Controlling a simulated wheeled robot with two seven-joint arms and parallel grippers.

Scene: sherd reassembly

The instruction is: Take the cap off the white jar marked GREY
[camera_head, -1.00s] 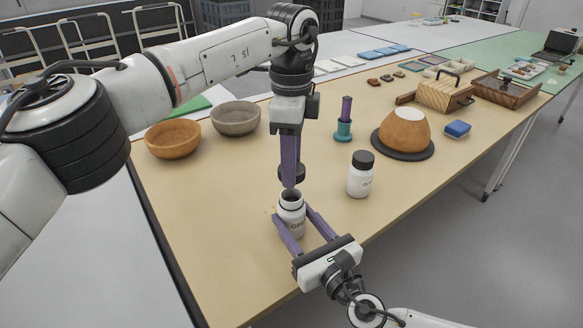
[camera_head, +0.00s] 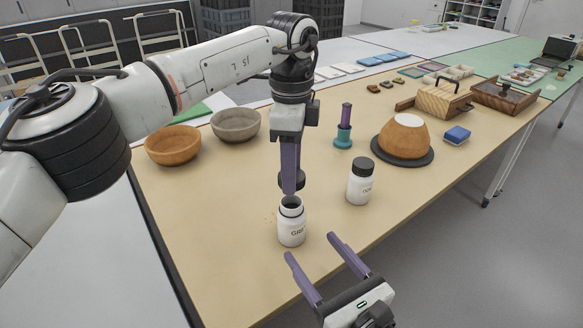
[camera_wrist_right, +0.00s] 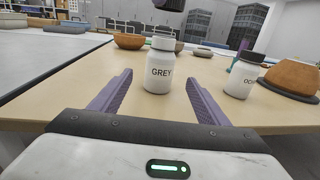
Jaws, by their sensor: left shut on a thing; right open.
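The white jar marked GREY (camera_head: 291,226) stands upright and open-mouthed on the table near its front edge. In the right wrist view the jar (camera_wrist_right: 158,70) shows its GREY label. My left gripper (camera_head: 290,184) is shut on the black cap (camera_head: 298,180), holding it just above the jar mouth, apart from the jar. The fingers partly hide the cap; it also shows at the top of the right wrist view (camera_wrist_right: 165,4). My right gripper (camera_head: 311,248) is open and empty, in front of the jar and clear of it.
A second white jar (camera_head: 359,188) with a black cap stands to the right. Behind are a teal and purple tool (camera_head: 343,138), an orange bowl-shaped pot (camera_head: 404,138) on a dark disc, a blue block (camera_head: 457,135) and two bowls (camera_head: 172,148) at left.

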